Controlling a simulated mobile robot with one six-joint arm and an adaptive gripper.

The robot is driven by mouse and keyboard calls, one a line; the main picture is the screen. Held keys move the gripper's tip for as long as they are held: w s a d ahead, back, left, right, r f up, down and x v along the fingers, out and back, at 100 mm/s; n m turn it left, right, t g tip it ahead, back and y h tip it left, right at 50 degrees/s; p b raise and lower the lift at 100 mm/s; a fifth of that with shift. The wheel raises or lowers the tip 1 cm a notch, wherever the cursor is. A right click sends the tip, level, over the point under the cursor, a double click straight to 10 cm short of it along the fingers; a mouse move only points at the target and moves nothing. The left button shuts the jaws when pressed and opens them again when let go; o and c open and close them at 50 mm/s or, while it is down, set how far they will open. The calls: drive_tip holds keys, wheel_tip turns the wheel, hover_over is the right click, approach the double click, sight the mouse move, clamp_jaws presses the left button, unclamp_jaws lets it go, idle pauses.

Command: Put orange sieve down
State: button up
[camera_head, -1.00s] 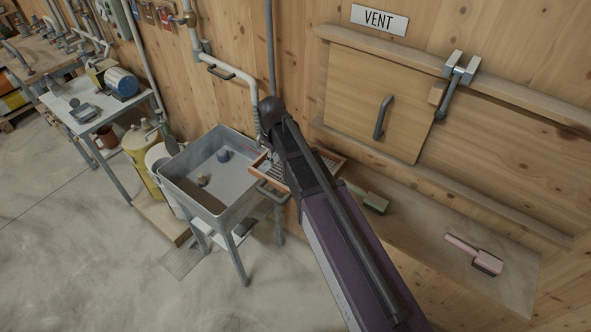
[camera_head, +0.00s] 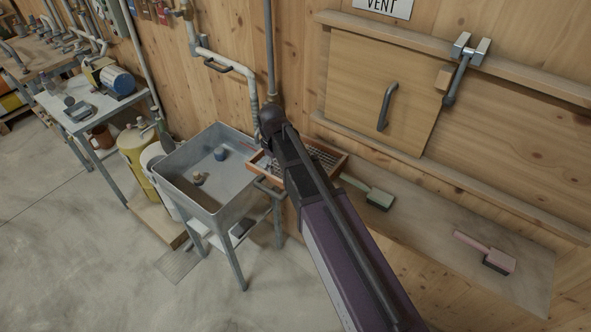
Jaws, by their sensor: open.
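The orange sieve (camera_head: 327,157) is a shallow orange-framed tray with a grey mesh. It lies behind my arm, at the left end of the wall ledge and beside the sink. Its right part shows to the right of my arm, and a smaller part shows to the left. My arm covers its middle. I cannot tell whether it rests fully on the ledge. My gripper is not visible; only my dark and purple arm shows, crossing the view from the lower right up to a dark rounded joint.
The ledge (camera_head: 420,222) holds a green brush (camera_head: 369,192) and a pink brush (camera_head: 487,252), with bare room between them. A grey sink (camera_head: 209,205) stands left of the sieve, with small objects inside. A sliding vent panel (camera_head: 375,95) is above the ledge.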

sight(277, 179)
drive_tip(key=shift+f+b, duration=0.75)
drive_tip(key=shift+f, duration=0.3)
drive_tip(key=shift+f, duration=0.1)
drive_tip(key=shift+f+b, duration=2.5)
drive_tip(key=shift+b, duration=0.1)
clamp_jaws()
